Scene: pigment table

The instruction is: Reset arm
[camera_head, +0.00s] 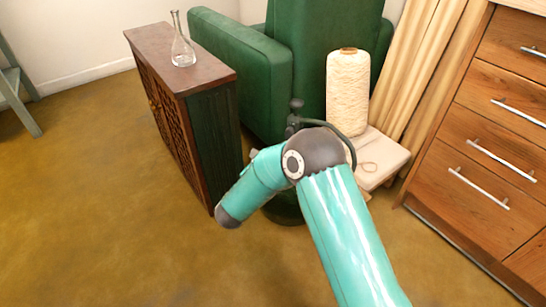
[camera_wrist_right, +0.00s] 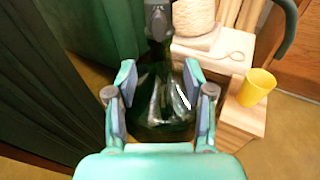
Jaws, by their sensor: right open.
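My right arm (camera_head: 345,235) comes in from the bottom right of the head view; its gripper is hidden there behind the arm. In the right wrist view my right gripper (camera_wrist_right: 158,100) is open, with nothing clamped in it. A dark green, glossy vessel (camera_wrist_right: 160,108) with a dark top piece shows between and beyond the fingers; I cannot tell how far beyond. In the head view its lower part (camera_head: 287,208) shows under my arm. My left gripper is not in view.
A dark cabinet (camera_head: 222,130) bears a clear glass flask (camera_head: 182,53), beside a green armchair (camera_head: 240,62). A cream thread cone (camera_head: 348,92) stands on a pale wooden stand (camera_head: 385,160). A yellow cup (camera_wrist_right: 257,88) is at right. Wooden drawers (camera_head: 485,140) stand right.

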